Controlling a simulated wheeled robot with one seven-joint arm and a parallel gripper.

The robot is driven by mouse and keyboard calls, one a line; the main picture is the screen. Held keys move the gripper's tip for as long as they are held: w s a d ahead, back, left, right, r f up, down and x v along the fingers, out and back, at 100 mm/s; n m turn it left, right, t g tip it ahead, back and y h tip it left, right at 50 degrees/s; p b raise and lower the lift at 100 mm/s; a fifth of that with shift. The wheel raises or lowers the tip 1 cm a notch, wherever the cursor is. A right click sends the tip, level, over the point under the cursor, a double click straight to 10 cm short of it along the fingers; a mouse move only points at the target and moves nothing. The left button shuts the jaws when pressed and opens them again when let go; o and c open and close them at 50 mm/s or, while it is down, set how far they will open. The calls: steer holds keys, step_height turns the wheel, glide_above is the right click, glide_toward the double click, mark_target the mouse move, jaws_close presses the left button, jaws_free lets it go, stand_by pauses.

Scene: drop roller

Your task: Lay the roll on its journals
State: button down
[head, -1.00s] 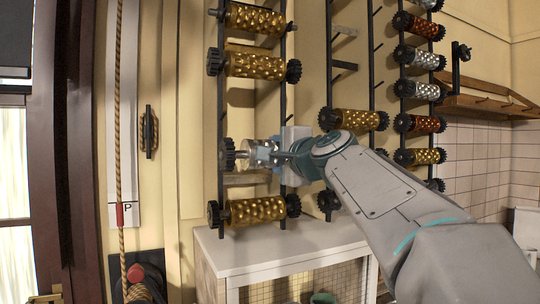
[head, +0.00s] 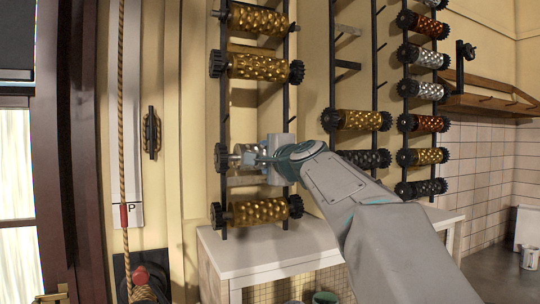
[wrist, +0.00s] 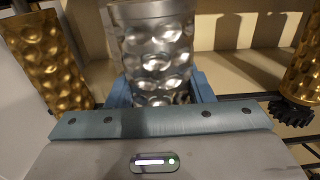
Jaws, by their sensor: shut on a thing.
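A silver dimpled roll (head: 244,151) with a dark gear (head: 221,157) at its left end is at the left rack in the head view. It lies about level, between the gold rolls above and below. My gripper (head: 268,153) is at its right part. In the wrist view the silver roll (wrist: 158,55) stands between the blue fingers of my gripper (wrist: 163,95), which is shut on it. The roll's right end and the rack supports behind it are hidden by my gripper, so I cannot tell whether it rests on them.
A gold roll (head: 262,66) sits above and another gold roll (head: 257,211) close below on the left rack. A rack to the right holds several rolls, including a gold one (head: 358,120). A white-topped cabinet (head: 265,250) stands below. A rope (head: 122,100) hangs at left.

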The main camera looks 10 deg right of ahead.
steer(key=shift+w+a+f, duration=0.15)
steer(key=shift+w+f, duration=0.15)
steer(key=shift+w, duration=0.45)
steer(key=shift+w+a+f, duration=0.15)
steer(key=shift+w+f, duration=0.15)
steer(key=shift+w, duration=0.5)
steer(key=shift+w+a+f, duration=0.15)
steer(key=shift+w+f, duration=0.15)
steer(key=shift+w, duration=0.45)
steer(key=c, duration=0.6)
jaws_free()
steer(key=shift+f, duration=0.35)
steer(key=s+d+b, duration=0.2)
steer(key=s+b, duration=0.3)
steer(key=s, duration=0.8)
steer(key=shift+s+d+r, duration=0.25)
steer(key=shift+s+d, duration=0.05)
steer(key=shift+s, duration=0.05)
